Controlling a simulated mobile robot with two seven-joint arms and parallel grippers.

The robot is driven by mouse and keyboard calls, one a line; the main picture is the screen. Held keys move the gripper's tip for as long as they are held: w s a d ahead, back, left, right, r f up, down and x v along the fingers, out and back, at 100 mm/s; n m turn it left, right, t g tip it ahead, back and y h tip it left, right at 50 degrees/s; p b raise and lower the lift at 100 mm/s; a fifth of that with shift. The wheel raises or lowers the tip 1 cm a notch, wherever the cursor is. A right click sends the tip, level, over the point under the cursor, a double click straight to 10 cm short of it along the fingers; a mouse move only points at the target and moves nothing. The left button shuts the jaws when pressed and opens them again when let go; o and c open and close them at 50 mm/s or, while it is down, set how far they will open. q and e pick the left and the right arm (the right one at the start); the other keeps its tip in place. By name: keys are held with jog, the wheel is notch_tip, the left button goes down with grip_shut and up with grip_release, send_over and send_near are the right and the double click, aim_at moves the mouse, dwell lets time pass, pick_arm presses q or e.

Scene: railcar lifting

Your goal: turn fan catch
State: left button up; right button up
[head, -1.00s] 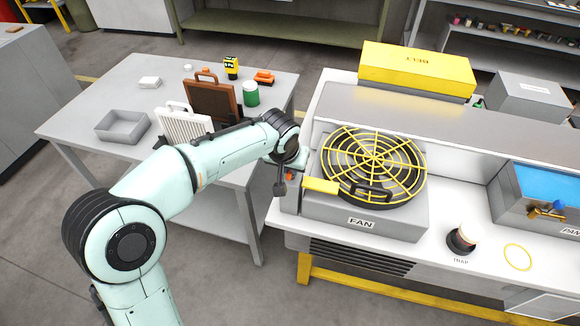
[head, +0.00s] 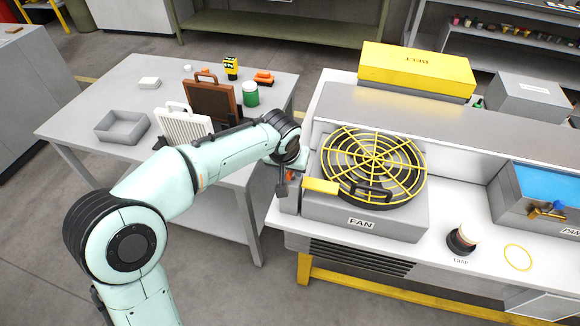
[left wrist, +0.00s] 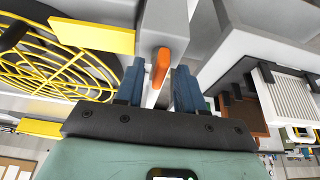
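The fan unit, a grey box (head: 322,212) labelled FAN, has a round yellow grille (head: 373,160) and a black handle in front. A flat yellow tab (head: 321,186) lies at the grille's left; it also shows in the left wrist view (left wrist: 95,37). A small orange lever (left wrist: 160,68) stands by the unit's left side. My left gripper (left wrist: 160,85) is open, with its blue fingers on either side of the lever and visible gaps. In the head view the left gripper (head: 283,188) is beside the fan box, partly hidden by its wrist. My right gripper is not in view.
A grey side table (head: 100,92) holds a grey tray (head: 122,127), a white filter (head: 184,127) and a brown panel (head: 211,102). A yellow BELT box (head: 416,70) stands behind the fan. A lamp-like TRAP piece (head: 462,238) stands to the right.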

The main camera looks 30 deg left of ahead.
pick_arm(q)
jog(key=p+v, duration=0.1)
jog(key=v, duration=1.2)
jog(key=shift+s, duration=0.15)
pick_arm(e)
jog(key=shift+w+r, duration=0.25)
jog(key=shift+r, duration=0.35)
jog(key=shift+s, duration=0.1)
